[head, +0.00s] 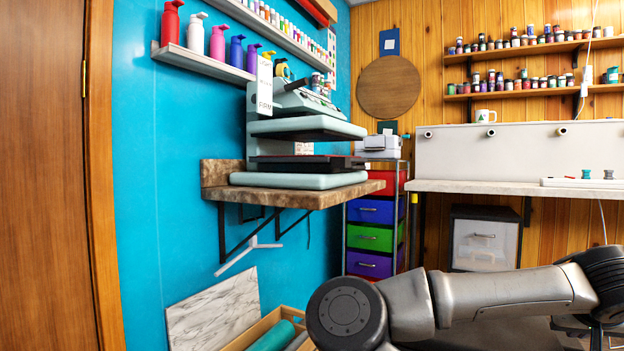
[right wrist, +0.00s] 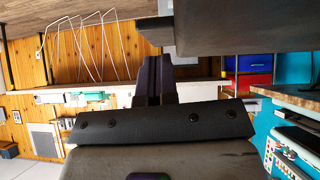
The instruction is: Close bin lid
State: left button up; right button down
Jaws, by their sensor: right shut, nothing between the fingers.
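My right arm (head: 500,297) crosses the lower right of the head view, and its fingers do not show there. In the right wrist view my right gripper (right wrist: 154,62) has its dark fingers together, with nothing held. A large grey block with a straight edge (right wrist: 250,28) fills the upper right of that view, close beyond the fingertips. I cannot tell whether it is the bin or its lid, or whether the fingers touch it. In the head view a dark surface (head: 482,334) shows partly below my arm, mostly hidden. My left gripper is not in view.
A stone-topped wall shelf (head: 285,193) carries a heat press (head: 300,128). Coloured drawers (head: 370,238) and a white-fronted dark cabinet (head: 485,240) stand behind my arm. A white counter (head: 520,188) runs along the wood wall. A marbled board (head: 213,312) leans at the lower left.

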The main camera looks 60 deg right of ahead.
jog(key=d+r+p+v, duration=0.2)
jog(key=p+v, duration=0.5)
jog(key=v, duration=0.5)
jog(key=shift+s+a+r+p, duration=0.25)
jog(key=shift+r+p, duration=0.05)
jog(key=shift+p, duration=0.05)
dwell(0.4)
